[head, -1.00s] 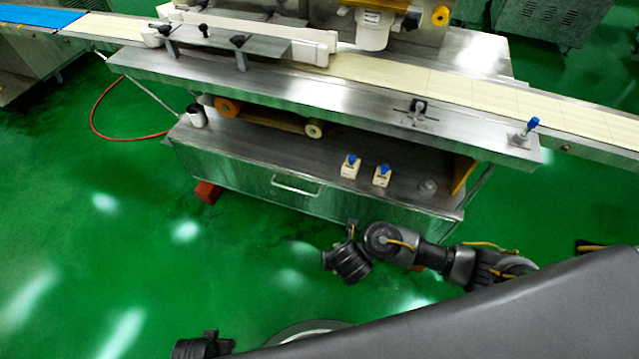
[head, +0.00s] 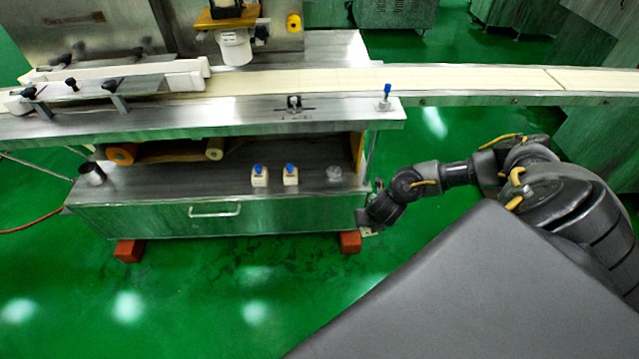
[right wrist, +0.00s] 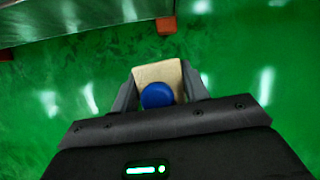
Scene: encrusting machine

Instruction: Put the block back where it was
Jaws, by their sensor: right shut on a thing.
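My right gripper (right wrist: 158,88) is shut on a cream block with a round blue knob (right wrist: 157,95), seen between the fingers in the right wrist view. In the head view my right gripper (head: 367,220) hangs beside the right end of the machine's cabinet, below shelf height, and the held block is mostly hidden there. Two similar cream blocks with blue knobs stand upright on the metal shelf, a left one (head: 259,177) and a right one (head: 290,176). A small clear round piece (head: 335,174) lies to their right. My left gripper is out of view.
The encrusting machine's cabinet (head: 150,220) stands on red feet (head: 128,250). A conveyor belt (head: 460,80) runs above the shelf, and a metal ledge (head: 200,122) overhangs it. A dark cup (head: 91,173) stands at the shelf's left. Green floor in front is open.

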